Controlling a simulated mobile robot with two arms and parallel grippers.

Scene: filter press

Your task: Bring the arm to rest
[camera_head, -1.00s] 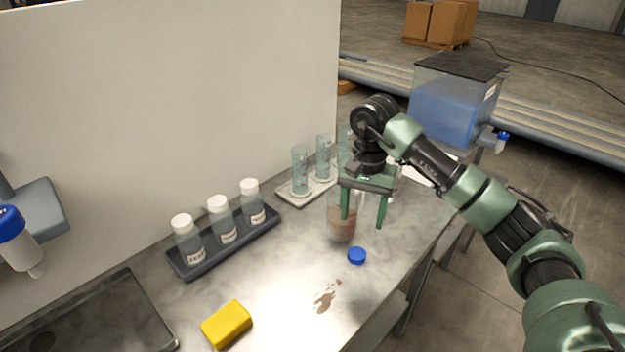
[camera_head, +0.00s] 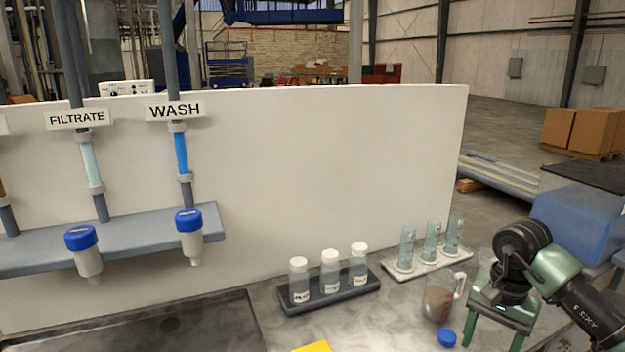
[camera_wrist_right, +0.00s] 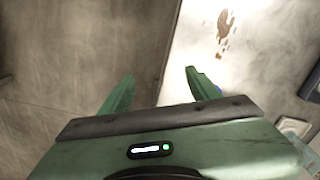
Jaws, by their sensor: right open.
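My right gripper (camera_head: 493,338) is open and empty at the lower right of the head view, pointing down. It is just right of a beaker (camera_head: 438,303) with brown contents and a blue cap (camera_head: 446,338), apart from both. In the right wrist view, the open fingers (camera_wrist_right: 160,80) point toward the bench's edge, with floor on one side and bench top on the other. Nothing shows between them. My left gripper is out of view.
A rack (camera_head: 330,298) of white-capped bottles and a tray (camera_head: 430,265) of glass cylinders stand behind. A yellow block (camera_head: 313,347) lies at the bottom edge. Wash (camera_head: 189,222) and filtrate (camera_head: 82,240) taps are at left. A blue-liquid tank (camera_head: 580,215) stands at right.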

